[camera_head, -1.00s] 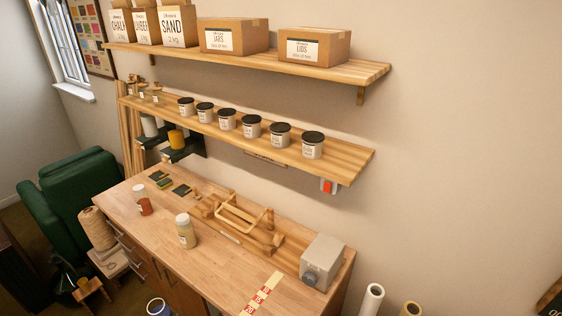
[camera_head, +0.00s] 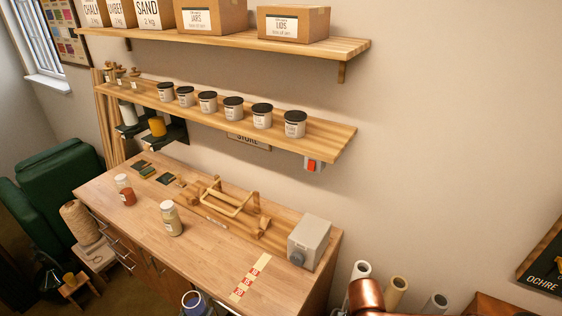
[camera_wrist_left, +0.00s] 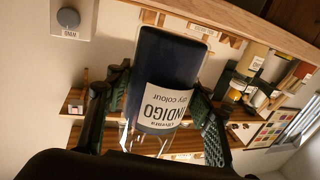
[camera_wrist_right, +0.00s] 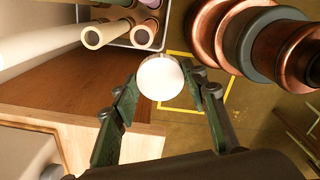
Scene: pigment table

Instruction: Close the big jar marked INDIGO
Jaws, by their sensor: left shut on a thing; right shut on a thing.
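My left gripper (camera_wrist_left: 158,88) is shut around the sides of the glass jar marked INDIGO (camera_wrist_left: 165,70). The jar is full of dark blue powder up to a clear band of glass, and its label reads upside down in the left wrist view. An open jar with blue inside, seemingly the same one, shows at the bottom edge of the head view (camera_head: 192,301), in front of the bench. My right gripper (camera_wrist_right: 162,80) is shut on a round white thing (camera_wrist_right: 160,78), seemingly a lid, held above the floor. The jar is not seen in the right wrist view.
The wooden bench (camera_head: 135,225) carries a pale jar (camera_head: 171,220), a red-brown jar (camera_head: 124,190), a wooden frame (camera_head: 225,198) and a grey box (camera_head: 310,243). Several black-lidded jars stand on the shelf (camera_head: 320,140). Rolls (camera_head: 396,290) stand right of the bench.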

